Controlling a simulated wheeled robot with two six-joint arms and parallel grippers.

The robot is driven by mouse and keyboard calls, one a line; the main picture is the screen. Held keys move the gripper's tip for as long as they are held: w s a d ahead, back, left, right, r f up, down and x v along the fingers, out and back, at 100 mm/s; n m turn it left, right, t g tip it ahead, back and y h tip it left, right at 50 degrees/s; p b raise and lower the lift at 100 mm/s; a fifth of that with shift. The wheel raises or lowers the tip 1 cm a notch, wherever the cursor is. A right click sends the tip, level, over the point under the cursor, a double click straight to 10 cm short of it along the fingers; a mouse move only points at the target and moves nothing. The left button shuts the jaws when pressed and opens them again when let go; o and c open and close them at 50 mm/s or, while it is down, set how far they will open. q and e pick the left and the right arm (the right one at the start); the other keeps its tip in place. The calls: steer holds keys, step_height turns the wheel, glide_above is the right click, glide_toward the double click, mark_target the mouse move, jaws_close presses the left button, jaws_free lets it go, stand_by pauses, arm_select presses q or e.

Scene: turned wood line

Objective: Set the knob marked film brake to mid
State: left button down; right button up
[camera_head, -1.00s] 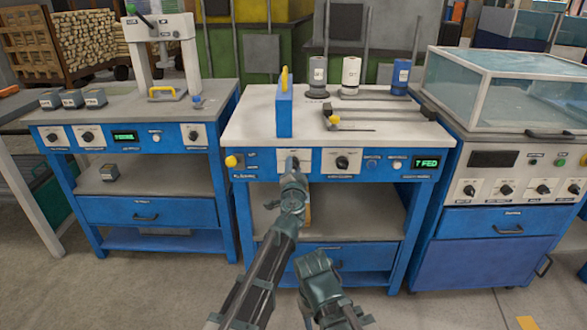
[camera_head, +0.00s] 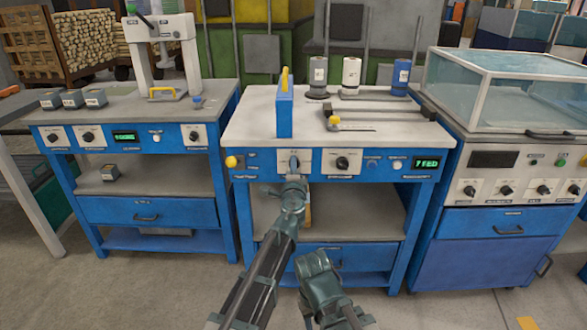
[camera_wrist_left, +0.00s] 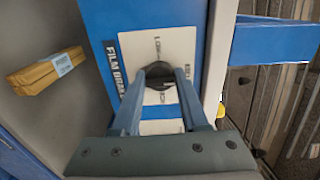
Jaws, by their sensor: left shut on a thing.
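The film brake knob (camera_wrist_left: 158,84) is a dark round knob on a white plate (camera_wrist_left: 188,45) in the left wrist view. The words FILM BRAKE are partly readable beside it. Some of the scale letters are covered by the fingers, and the knob's pointer direction is not clear. My left gripper (camera_wrist_left: 158,72) is shut on the knob, one finger on each side. In the head view my left gripper (camera_head: 293,172) is at the front panel of the middle bench. My right gripper (camera_head: 318,270) hangs low in front of the bench, its fingers not clear.
A second dark knob (camera_head: 342,163) sits right of the held one, with a green display (camera_head: 426,163) farther right. A yellow knob (camera_head: 232,162) is at the panel's left end. A blue upright block (camera_head: 284,112) stands on the benchtop. A wooden bundle (camera_wrist_left: 45,72) lies below the panel.

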stand_by(0.4)
arm_select(q)
steer(key=shift+c, duration=2.1)
jaws_free()
